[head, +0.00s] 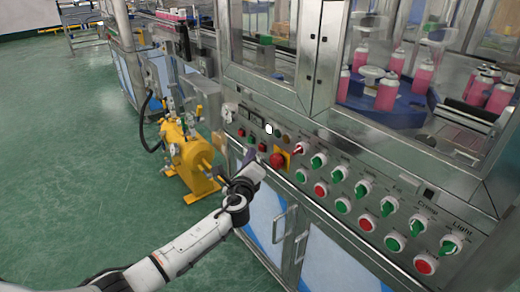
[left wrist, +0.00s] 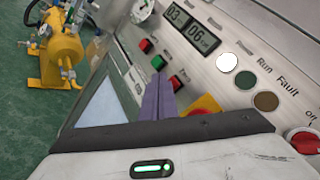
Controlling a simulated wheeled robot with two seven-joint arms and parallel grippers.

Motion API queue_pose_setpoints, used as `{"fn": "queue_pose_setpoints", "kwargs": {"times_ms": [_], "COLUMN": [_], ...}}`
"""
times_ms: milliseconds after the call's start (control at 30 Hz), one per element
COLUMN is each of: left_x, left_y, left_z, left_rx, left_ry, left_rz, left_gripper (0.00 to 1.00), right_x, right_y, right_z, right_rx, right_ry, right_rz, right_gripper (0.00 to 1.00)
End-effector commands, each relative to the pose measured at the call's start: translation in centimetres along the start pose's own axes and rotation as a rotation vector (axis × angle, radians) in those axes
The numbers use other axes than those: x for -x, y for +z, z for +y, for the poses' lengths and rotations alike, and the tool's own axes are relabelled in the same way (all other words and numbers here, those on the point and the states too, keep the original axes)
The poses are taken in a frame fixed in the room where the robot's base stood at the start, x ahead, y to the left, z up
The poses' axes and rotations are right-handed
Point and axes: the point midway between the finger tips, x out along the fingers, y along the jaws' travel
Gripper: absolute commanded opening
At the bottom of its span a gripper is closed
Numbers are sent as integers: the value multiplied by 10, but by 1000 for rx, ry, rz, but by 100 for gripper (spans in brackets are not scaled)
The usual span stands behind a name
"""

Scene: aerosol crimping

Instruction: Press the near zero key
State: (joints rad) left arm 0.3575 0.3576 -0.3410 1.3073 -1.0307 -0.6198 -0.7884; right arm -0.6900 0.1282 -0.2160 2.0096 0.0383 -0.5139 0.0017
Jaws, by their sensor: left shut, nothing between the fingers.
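My left gripper (head: 250,155) is shut and empty in front of the control panel (head: 330,155). Its purple fingers (left wrist: 158,98) lie together in the left wrist view, with their tips just below a row of small push keys. No zero marking is legible on the keys. Two digital displays (left wrist: 190,27) sit above them. I cannot tell whether the fingertips touch the panel. My right gripper is out of view.
A red emergency stop (head: 277,160) on a yellow plate is close right of the gripper. White, green and brown lamps (left wrist: 245,78) sit above it. Green and red switches (head: 340,173) continue rightward. A yellow pump unit (head: 190,160) stands left on open green floor.

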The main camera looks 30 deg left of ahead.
Motion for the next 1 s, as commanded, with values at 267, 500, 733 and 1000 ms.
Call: {"fn": "queue_pose_setpoints", "kwargs": {"times_ms": [267, 500, 733, 1000], "left_x": [0, -2, -6, -6], "left_y": [0, -2, -4, -4], "left_z": [0, -1, -5, -4], "left_rx": [0, 0, 1, 0], "left_ry": [0, 0, 0, 0], "left_rz": [0, 0, 0, 0], "left_gripper": [0, 0, 0, 0], "right_x": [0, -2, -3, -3], "right_y": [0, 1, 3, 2], "right_z": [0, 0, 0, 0], "right_rx": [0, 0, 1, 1], "right_ry": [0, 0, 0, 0], "right_rz": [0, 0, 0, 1], "right_gripper": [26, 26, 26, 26]}}
